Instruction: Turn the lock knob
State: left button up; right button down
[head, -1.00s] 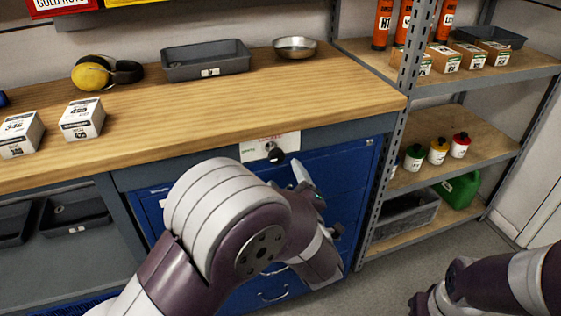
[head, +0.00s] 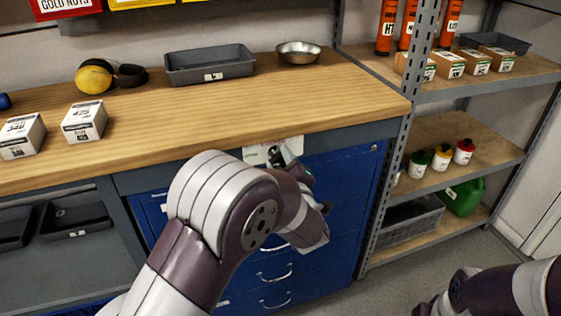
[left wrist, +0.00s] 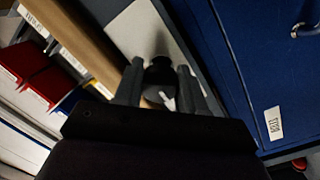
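The lock knob (left wrist: 158,72) is black and round, with a white pointer mark, on a pale plate (head: 256,154) under the bench top's front edge. In the left wrist view it sits between the two fingers of my left gripper (left wrist: 160,80), with a finger on each side. In the head view my left gripper (head: 283,156) is at the plate and hides most of the knob. The fingers look apart; I cannot tell whether they touch the knob. My right arm shows at the lower right of the head view, its gripper mostly cut off by the bottom edge.
The blue drawer cabinet (head: 345,190) lies below the plate. The wooden bench top (head: 230,115) overhangs it, holding a grey tray (head: 210,75), a metal bowl (head: 298,57), boxes and ear defenders. A metal shelf post (head: 398,165) stands right of the cabinet.

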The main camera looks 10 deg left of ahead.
pick_arm(q)
jog(key=shift+r+m+p, duration=0.2)
jog(key=shift+m+p, duration=0.3)
jog(key=shift+p, duration=0.25)
jog(key=m+g+p, duration=0.1)
jog(key=m+p, duration=1)
jog(key=p, duration=0.3)
jog(key=shift+s, duration=0.1)
jog(key=m+p, duration=0.3)
jog(key=shift+a+m+g+y, duration=0.1)
jog(key=shift+m+g+y, duration=0.2)
jog(key=shift+g+y, duration=0.1)
jog(key=shift+f+m+p, duration=0.15)
jog(key=shift+m+p, duration=0.35)
jog(key=shift+p, duration=0.1)
jog(key=shift+f, duration=0.1)
jog(key=o, duration=1)
jog(key=shift+o, duration=0.2)
